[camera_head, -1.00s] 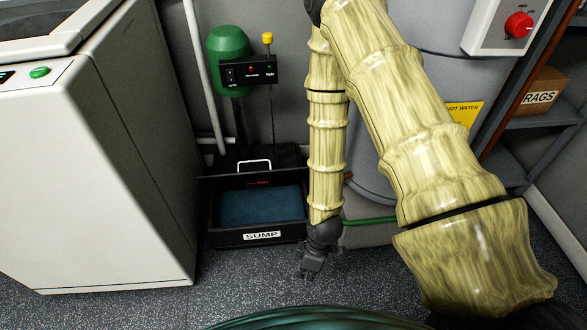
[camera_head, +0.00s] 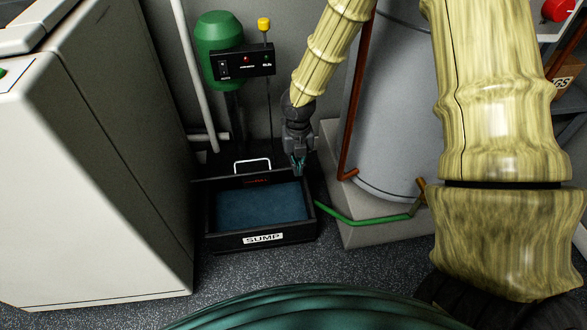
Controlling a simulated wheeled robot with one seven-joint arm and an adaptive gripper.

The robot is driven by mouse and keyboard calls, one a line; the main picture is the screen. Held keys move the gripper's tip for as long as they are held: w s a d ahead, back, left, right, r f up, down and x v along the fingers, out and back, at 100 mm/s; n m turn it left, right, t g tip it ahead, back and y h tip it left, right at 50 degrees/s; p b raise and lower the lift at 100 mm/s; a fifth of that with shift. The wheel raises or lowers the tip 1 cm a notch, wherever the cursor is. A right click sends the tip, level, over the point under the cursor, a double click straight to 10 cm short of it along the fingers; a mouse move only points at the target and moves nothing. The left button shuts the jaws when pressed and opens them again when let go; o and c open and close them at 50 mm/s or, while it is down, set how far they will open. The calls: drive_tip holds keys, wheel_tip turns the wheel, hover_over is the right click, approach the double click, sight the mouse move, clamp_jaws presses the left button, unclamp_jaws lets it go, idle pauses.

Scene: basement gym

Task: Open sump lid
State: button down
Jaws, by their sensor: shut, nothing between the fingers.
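The black sump box (camera_head: 221,241) stands on the floor at the middle left, with a white SUMP label on its front. Its top is uncovered and blue water (camera_head: 260,207) shows inside. The dark lid (camera_head: 222,184) is raised at the back of the box, with a white handle (camera_head: 252,164) at its upper edge. Red marks, too small to read, show below the handle. My gripper (camera_head: 299,170) points down at the back right corner of the box, right of the handle. It is shut and empty; I cannot tell whether it touches the lid's edge.
A green pump (camera_head: 220,40) and black control box (camera_head: 243,64) stand behind the sump. A white cabinet (camera_head: 90,190) is close on the left. A grey tank (camera_head: 395,110) and green hose (camera_head: 370,219) are on the right. Floor in front is clear.

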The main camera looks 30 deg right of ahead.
wheel_tip(320, 180, down, 10)
drive_tip(key=f+b, duration=0.1)
drive_tip(key=b, duration=0.4)
drive_tip(key=w+r, duration=0.1)
drive_tip(key=w+d+r, duration=0.1)
drive_tip(key=w+r, duration=0.1)
drive_tip(key=shift+r+b, duration=0.3)
drive_tip(key=shift+b, duration=0.05)
